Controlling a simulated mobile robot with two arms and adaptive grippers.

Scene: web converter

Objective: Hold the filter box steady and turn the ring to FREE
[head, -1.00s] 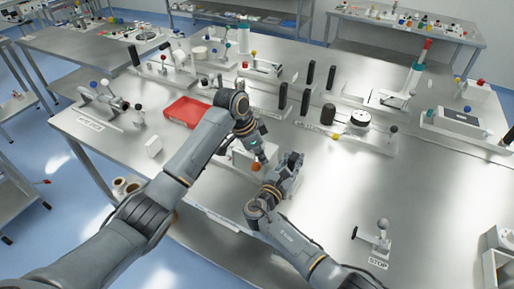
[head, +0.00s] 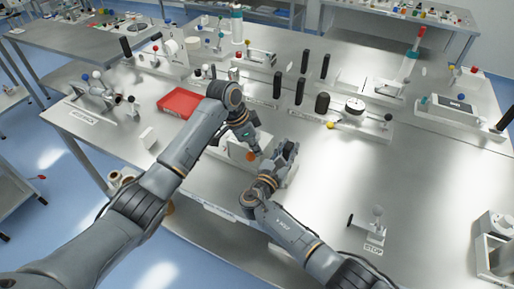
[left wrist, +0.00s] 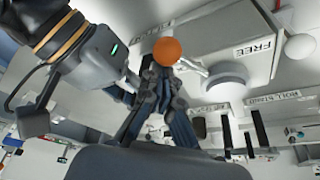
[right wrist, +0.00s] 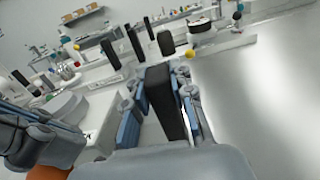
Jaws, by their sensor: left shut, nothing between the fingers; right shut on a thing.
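The white filter box (head: 231,151) stands at the table's front edge, partly hidden by my arms. In the left wrist view its face carries a FREE label (left wrist: 254,47) and a pale round ring (left wrist: 225,80). A pale lever runs leftward from near the ring toward an orange ball (left wrist: 167,51); the ball also shows in the head view (head: 250,156). My left gripper (left wrist: 160,85) is shut and empty, its fingertips close by the ball; I cannot tell if they touch. My right gripper (head: 290,150) is shut on a black upright handle (right wrist: 162,98) beside the box.
A red tray (head: 180,103) lies behind the left arm. Black posts (head: 299,90) and a dial fixture (head: 354,106) stand further back. A STOP fixture (head: 375,228) stands at the front right. The table between it and the dial fixture is clear.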

